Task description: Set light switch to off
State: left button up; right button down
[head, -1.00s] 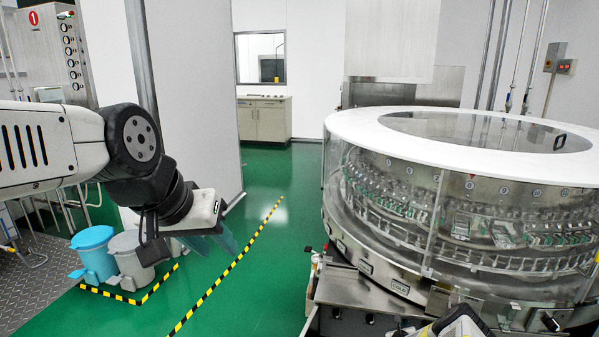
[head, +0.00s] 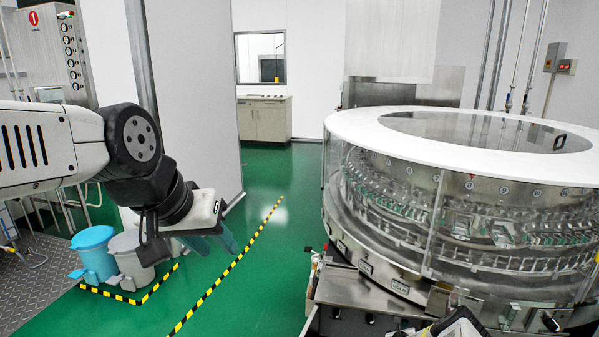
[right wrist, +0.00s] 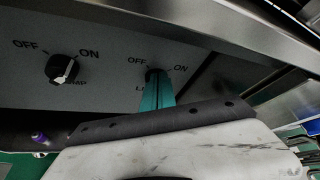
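The light switch (right wrist: 153,73) is a dark rotary knob on the grey panel in the right wrist view, with OFF printed at its left and ON at its right. Its lower label is mostly hidden behind my fingers. My right gripper (right wrist: 156,84) has its teal fingers close together at this knob, seemingly closed on it. The knob's exact pointing is hard to read. In the head view only part of my right arm shows at the bottom edge. My left gripper (head: 217,245) hangs over the green floor, open and empty, far from the panel.
A second OFF/ON knob (right wrist: 62,69) sits left of the light switch. The round glass-walled washer (head: 460,215) with a white top fills the right side. Blue bin (head: 93,252) and grey bin (head: 131,255) stand at left. The green floor between is clear.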

jog(key=shift+w+a+f, duration=0.15)
jog(key=shift+a+f, duration=0.35)
jog(key=shift+a, duration=0.3)
jog(key=shift+a+r, duration=0.1)
dwell(0.4)
jog(key=shift+s+a+r, duration=0.1)
jog(key=shift+s+a, duration=0.2)
jog(key=shift+s, duration=0.65)
jog(key=shift+s+a+r, duration=0.1)
jog(key=shift+s+a, duration=0.15)
jog(key=shift+s, duration=0.7)
jog(key=shift+s+a, duration=0.3)
jog(key=shift+s, duration=0.65)
jog(key=shift+w+d+r+m+y, duration=0.25)
jog(key=shift+w+d+m+y, duration=0.35)
jog(key=shift+w+d, duration=0.3)
jog(key=shift+w+d+r+m+y, duration=0.2)
jog(key=shift+w+d+m+y, duration=0.45)
jog(key=shift+d, duration=0.4)
jog(key=shift+w+d+r+m+y, duration=0.25)
jog(key=shift+w+d+m+y, duration=0.3)
jog(key=shift+w+d, duration=0.4)
jog(key=shift+s+a+f, duration=0.15)
jog(key=shift+f, duration=0.15)
